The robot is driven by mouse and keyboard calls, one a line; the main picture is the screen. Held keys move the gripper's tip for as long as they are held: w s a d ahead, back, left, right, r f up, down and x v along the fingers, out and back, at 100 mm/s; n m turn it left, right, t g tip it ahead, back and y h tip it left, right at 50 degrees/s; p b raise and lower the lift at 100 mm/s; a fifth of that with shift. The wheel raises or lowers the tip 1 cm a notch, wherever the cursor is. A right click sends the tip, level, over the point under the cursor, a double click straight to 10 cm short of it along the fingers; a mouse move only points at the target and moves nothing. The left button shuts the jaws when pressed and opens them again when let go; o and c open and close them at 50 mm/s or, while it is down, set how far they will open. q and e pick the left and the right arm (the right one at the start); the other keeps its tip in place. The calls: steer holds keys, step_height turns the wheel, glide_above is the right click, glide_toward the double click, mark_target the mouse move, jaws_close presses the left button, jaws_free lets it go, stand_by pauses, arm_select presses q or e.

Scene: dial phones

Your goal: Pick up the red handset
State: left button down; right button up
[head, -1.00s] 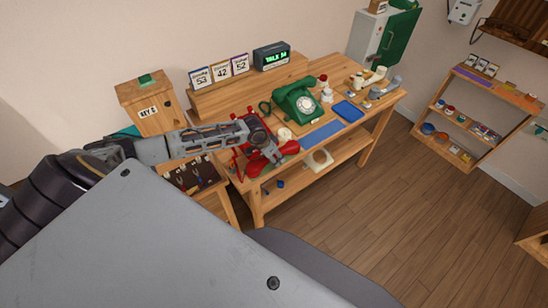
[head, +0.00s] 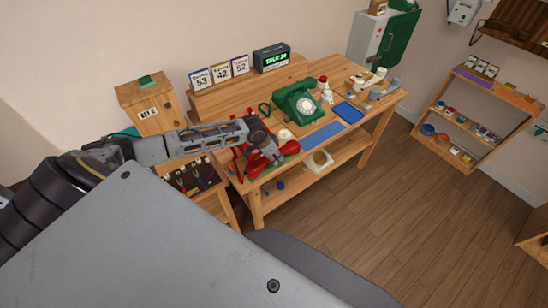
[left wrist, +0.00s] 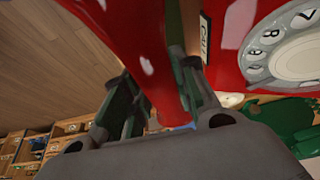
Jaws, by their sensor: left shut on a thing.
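The red handset (head: 290,147) is at the left end of the wooden workbench, by the red dial phone (head: 237,163), which my gripper and arm partly hide. My left gripper (head: 268,150) is over the handset and shut on its grip. In the left wrist view the handset (left wrist: 125,35) runs between the two fingers of my left gripper (left wrist: 160,85). The red phone's body and pale number dial (left wrist: 283,45) show close by on the right there. I cannot tell whether the handset is clear of the phone. My right gripper is not in view.
A green dial phone (head: 297,103) stands to the right on the workbench (head: 345,128), with a blue mat (head: 322,136) in front. Number cards and a green-lit display (head: 271,57) stand on the raised shelf behind. A tool tray (head: 190,178) is at the left. Open floor lies to the right.

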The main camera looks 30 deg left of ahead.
arm_select(q)
step_height(320, 180, up, 8)
steer(key=shift+f, duration=0.1)
steer(key=shift+r, duration=0.7)
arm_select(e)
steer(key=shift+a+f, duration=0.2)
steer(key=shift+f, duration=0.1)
arm_select(q)
steer(key=shift+r, duration=0.25)
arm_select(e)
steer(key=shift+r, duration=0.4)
